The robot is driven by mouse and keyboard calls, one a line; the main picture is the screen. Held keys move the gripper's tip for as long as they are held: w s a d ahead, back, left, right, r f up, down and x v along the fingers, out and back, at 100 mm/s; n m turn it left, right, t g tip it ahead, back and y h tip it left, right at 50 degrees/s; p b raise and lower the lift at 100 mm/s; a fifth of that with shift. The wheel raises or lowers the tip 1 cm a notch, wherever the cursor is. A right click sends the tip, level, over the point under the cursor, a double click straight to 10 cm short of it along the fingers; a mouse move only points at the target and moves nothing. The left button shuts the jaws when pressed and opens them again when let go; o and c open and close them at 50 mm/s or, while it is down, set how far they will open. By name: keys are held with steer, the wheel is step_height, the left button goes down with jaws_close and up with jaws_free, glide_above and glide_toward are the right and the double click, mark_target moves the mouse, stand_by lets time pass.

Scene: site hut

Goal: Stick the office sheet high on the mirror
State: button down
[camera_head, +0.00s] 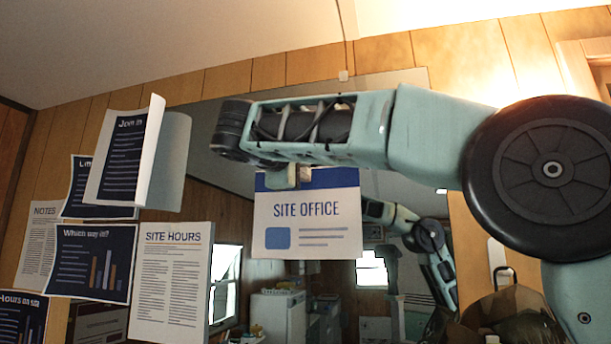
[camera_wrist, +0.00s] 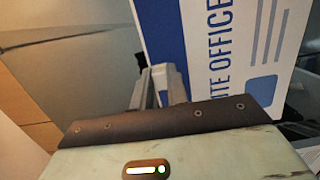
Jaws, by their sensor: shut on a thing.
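The office sheet (camera_head: 308,222) is white with a blue top band and the words "SITE OFFICE". It hangs upright from my gripper (camera_head: 291,177), which is shut on its top edge. In the wrist view the sheet (camera_wrist: 232,50) appears sideways beside the fingers (camera_wrist: 158,88). The mirror (camera_head: 405,185) is behind the sheet on the wood-panelled wall and reflects my arm and the room. The sheet is in front of the mirror's upper part; I cannot tell whether it touches the glass. My arm hides part of the mirror's top.
Several papers crowd the left side, including "SITE HOURS" (camera_head: 171,275), a chart sheet (camera_head: 92,262) and a curling "Join in" sheet (camera_head: 125,155) that stands out from the others. A brown rounded object (camera_head: 510,318) is at lower right. A thin cord hangs above the mirror.

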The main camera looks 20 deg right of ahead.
steer(key=c, duration=1.3)
jaws_free()
steer(key=b+v, duration=0.4)
steer(key=v, duration=1.3)
steer(key=w+a+f+n+g+y+b, duration=0.1)
steer(key=a+f+n+g+y+b, duration=0.2)
steer(key=f, duration=1.3)
steer(key=w+a+f+n+y+b, duration=0.1)
steer(key=w+f+n+y, duration=0.35)
steer(key=f, duration=1.05)
steer(key=s+d+f+m+g+y+b, duration=0.1)
steer(key=s+d+f+m+g+y, duration=0.1)
steer(key=s+f, duration=0.7)
steer(key=s+d+f+m+g+y+b, duration=0.1)
steer(key=s+d+f+m+g+y, duration=0.1)
steer(key=s+f, duration=0.7)
steer(key=s+d+f+m+g+y+b, duration=0.2)
steer(key=s+d+f+m+g, duration=0.2)
steer(key=s+f, duration=0.6)
step_height(320, 180, down, 7)
steer(key=shift+d+r+m+g, duration=0.1)
steer(key=shift+d+m+g, duration=0.3)
steer(key=shift+g, duration=0.5)
